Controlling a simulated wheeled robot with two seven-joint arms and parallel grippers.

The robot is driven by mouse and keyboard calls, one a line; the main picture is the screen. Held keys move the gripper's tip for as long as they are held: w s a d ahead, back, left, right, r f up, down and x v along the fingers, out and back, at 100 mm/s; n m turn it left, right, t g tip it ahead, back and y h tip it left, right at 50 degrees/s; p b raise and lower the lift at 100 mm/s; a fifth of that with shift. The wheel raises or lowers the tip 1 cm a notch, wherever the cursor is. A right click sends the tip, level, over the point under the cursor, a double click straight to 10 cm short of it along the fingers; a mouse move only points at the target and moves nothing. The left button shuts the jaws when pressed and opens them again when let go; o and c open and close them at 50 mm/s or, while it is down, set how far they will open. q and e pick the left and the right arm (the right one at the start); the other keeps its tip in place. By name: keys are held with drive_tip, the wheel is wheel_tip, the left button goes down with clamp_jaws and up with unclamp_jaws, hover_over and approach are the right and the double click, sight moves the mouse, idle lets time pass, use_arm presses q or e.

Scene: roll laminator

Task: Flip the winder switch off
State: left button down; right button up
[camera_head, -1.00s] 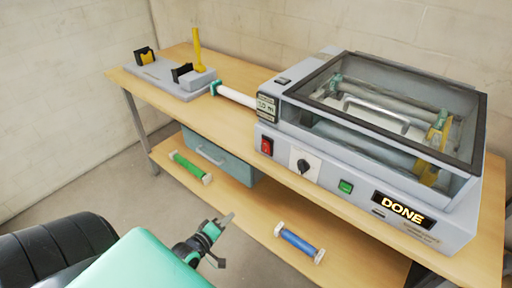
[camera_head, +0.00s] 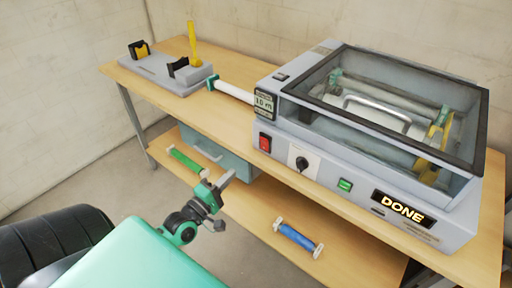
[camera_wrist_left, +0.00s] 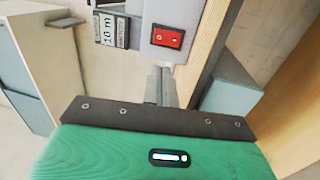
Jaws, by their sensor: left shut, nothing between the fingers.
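The laminator (camera_head: 330,190) stands on the wooden table with its clear lid down. A red rocker switch (camera_head: 265,142) is on the left of its front panel; it also shows in the left wrist view (camera_wrist_left: 167,37). A black knob (camera_head: 302,163), a green button (camera_head: 345,184) and a lit "DONE" display (camera_head: 403,207) are further right. I cannot read any label naming the winder switch. My left gripper (camera_head: 226,180) is shut and empty, in front of and below the red switch, apart from it. In the left wrist view its fingers (camera_wrist_left: 161,85) point toward the panel just below the switch. My right gripper is not in view.
A small display reading 10 m (camera_head: 264,103) sits above the red switch. A grey stand (camera_head: 160,75) with a yellow lever (camera_head: 192,45) is at the table's far left. A green roll (camera_head: 187,160), a blue roll (camera_head: 297,238) and a teal bin (camera_head: 225,160) are on the lower shelf.

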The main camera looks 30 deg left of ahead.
sight(262, 141)
use_arm(q)
drive_tip(key=w+p, duration=0.1)
drive_tip(key=w, duration=0.3)
drive_tip(key=w+r+p, duration=0.1)
drive_tip(key=w, duration=0.3)
drive_tip(key=w+d+r+p, duration=0.1)
drive_tip(key=w, duration=0.2)
drive_tip(key=shift+w+p, duration=0.3)
drive_tip(key=shift+w, duration=0.75)
drive_tip(key=shift+w+r, duration=0.15)
drive_tip(key=shift+r, duration=0.05)
